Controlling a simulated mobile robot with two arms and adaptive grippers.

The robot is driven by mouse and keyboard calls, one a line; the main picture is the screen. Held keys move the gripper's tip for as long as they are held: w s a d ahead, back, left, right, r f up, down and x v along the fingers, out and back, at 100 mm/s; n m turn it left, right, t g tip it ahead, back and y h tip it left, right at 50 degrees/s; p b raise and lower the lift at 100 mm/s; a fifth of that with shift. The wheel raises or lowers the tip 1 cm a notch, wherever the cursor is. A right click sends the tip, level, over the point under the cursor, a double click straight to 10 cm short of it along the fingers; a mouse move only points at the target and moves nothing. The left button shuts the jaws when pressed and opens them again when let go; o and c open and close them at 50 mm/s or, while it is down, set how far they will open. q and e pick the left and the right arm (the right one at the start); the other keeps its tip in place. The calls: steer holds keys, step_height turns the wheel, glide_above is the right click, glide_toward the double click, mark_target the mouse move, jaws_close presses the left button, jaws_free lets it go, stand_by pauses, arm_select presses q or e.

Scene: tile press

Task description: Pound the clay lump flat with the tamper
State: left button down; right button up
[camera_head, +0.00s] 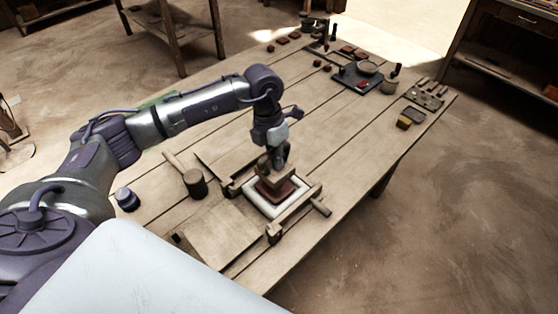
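My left gripper (279,160) points down over the press in the middle of the table. It appears shut on the handle of the tamper, whose wooden block (275,178) shows just below the fingers. The handle itself is mostly hidden. Under the tamper lies the reddish-brown clay lump (287,195), partly covered by the block. The block looks to be on or just above the clay; I cannot tell which. The clay sits inside a white square frame (258,204) between wooden rails. My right gripper is not in view.
A dark tray (357,79), a cup (389,87) and small red pieces are at the far end. The table between is clear.

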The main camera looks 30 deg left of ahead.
arm_select(q)
steer(key=shift+d+r, duration=0.1)
step_height(320, 180, down, 6)
steer(key=b, duration=0.5)
steer(key=shift+f, duration=0.2)
steer(key=shift+r+p, duration=0.4)
steer(key=shift+r, duration=0.05)
step_height(320, 180, up, 6)
steer(key=p, duration=0.4)
steer(key=shift+f, duration=0.15)
steer(key=shift+s, duration=0.1)
